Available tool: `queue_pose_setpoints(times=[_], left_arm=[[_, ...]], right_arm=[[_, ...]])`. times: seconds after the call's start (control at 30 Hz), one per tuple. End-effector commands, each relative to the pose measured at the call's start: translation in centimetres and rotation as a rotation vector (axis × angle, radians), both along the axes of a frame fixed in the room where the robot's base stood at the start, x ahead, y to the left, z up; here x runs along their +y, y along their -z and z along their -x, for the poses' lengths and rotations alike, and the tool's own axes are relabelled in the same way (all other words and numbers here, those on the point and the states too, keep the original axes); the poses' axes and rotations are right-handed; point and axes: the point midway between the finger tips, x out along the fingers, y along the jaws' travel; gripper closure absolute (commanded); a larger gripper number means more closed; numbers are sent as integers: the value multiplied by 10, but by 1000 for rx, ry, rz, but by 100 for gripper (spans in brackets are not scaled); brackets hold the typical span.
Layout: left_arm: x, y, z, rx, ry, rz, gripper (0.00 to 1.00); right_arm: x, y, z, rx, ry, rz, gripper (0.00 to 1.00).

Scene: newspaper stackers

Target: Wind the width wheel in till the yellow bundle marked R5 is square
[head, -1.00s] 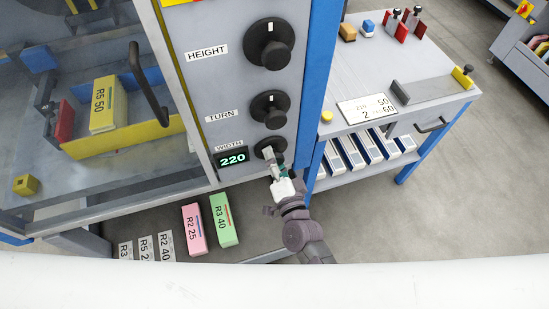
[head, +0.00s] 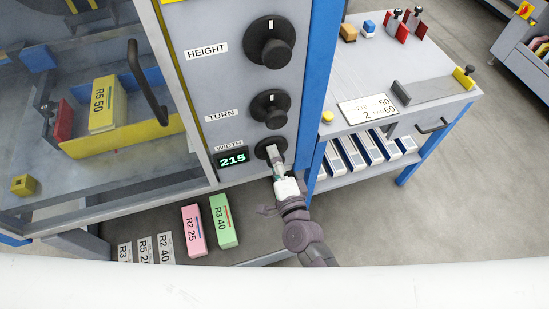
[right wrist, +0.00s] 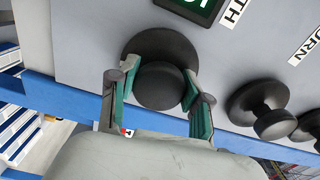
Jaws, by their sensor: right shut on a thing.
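The black width wheel (head: 268,148) sits low on the grey panel, beside a display (head: 232,159) reading 215. My right gripper (head: 277,158) is shut on the wheel's knob; the right wrist view shows the two green-padded fingers on either side of the knob (right wrist: 160,86). The yellow bundle (head: 103,104) marked R5 50 lies behind the clear door in the bay, between blue walls and a yellow wall (head: 125,138). It looks slightly askew to the yellow wall. A red block (head: 64,121) stands at its left. My left gripper is not in view.
The height wheel (head: 269,42) and turn wheel (head: 269,108) are above on the panel. A dark door handle (head: 147,85) sticks out. Pink (head: 194,230) and green (head: 224,221) bundles lie below. A grey side table (head: 440,75) stands at the right.

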Motion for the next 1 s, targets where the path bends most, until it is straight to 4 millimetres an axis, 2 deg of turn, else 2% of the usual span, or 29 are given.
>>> queue_pose_setpoints(times=[0.17,0.2,0.33,0.73,0.87,1.0], left_arm=[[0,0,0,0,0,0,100],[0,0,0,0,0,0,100],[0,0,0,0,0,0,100],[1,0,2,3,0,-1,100],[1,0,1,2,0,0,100],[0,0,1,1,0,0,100]], right_arm=[[0,0,0,0,0,2,86],[0,0,0,0,0,2,47],[0,0,0,0,0,2,26],[-2,1,6,0,0,3,26],[-8,2,25,3,-1,4,26],[-18,2,54,4,-2,5,26]])
